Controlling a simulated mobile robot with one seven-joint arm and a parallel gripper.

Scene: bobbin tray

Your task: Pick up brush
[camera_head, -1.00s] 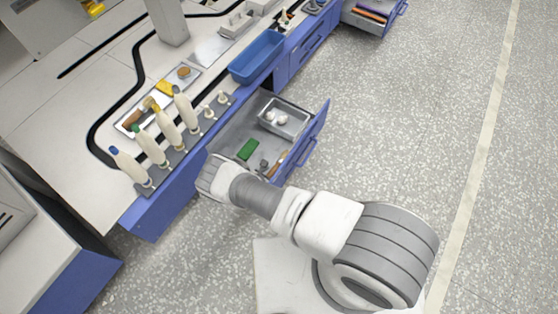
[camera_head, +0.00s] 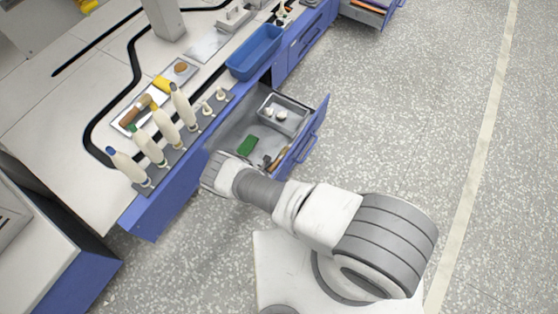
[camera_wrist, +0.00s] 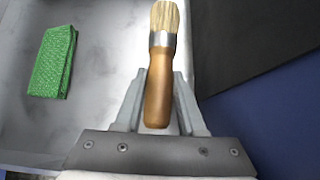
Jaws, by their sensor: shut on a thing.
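The brush has a brown wooden handle and pale bristles. In the wrist view, my gripper (camera_wrist: 162,74) is shut on the handle of the brush (camera_wrist: 159,88), with a finger on either side and the bristles pointing away. In the head view, the brush (camera_head: 281,157) shows as a small brown shape inside the open drawer, near its blue front. My arm hides part of that area. I cannot tell whether the brush touches the drawer floor.
A green sponge (camera_wrist: 53,62) lies left of the brush on the grey drawer floor. A metal tray (camera_head: 297,118) with small white items sits farther back in the drawer. The blue drawer front (camera_head: 312,140) stands close on the right. Bottles (camera_head: 126,166) line the counter edge.

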